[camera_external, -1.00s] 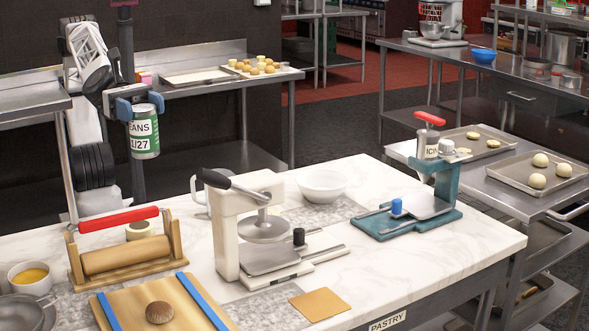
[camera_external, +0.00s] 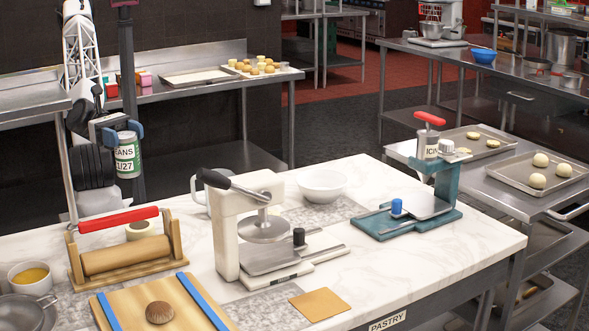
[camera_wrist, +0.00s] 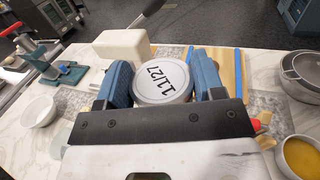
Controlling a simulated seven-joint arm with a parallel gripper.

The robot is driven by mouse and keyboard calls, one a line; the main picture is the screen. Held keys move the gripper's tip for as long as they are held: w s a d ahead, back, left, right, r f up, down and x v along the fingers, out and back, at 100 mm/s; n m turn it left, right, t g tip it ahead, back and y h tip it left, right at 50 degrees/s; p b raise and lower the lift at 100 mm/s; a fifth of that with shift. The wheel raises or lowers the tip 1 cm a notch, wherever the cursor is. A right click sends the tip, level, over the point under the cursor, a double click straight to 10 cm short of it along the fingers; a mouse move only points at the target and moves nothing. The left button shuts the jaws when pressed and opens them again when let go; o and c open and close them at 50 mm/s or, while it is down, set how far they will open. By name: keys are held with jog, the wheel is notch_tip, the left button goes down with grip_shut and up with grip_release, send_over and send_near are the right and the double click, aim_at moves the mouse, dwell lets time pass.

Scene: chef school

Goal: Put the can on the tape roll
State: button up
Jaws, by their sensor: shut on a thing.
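The can (camera_external: 127,160), green and white with a label, is held between the blue fingers of my gripper (camera_external: 124,134), roughly upright. A small cream roll, apparently the tape roll (camera_external: 140,231), lies on the marble counter behind the rolling pin stand. The can hangs above and behind it in the external view, clearly apart from it. I cannot make out the tape roll in the wrist view.
The rolling pin stand (camera_external: 125,259) with its red handle is close in front of the tape roll. A white press (camera_external: 230,235) stands to its right, with a white bowl (camera_external: 322,186) behind. A cup of yellow liquid (camera_external: 32,278) is at left.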

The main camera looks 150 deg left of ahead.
jog(key=s+a+f, duration=0.1)
jog(key=s+f, duration=0.5)
jog(key=s, duration=0.5)
jog(key=s+a+f, duration=0.1)
jog(key=s+f, duration=0.5)
jog(key=s, duration=0.6)
jog(key=shift+s+f, duration=0.15)
jog(key=shift+s, duration=0.05)
jog(key=shift+w+a, duration=0.1)
jog(key=shift+w, duration=0.05)
jog(key=w+f, duration=0.1)
jog(key=w, duration=1.4)
jog(key=shift+w+a+f, duration=0.2)
jog(key=shift+w+a, duration=0.1)
jog(key=shift+w, duration=0.1)
jog(key=shift+f, duration=1.8)
jog(key=o, duration=1.1)
jog(key=shift+f, duration=0.1)
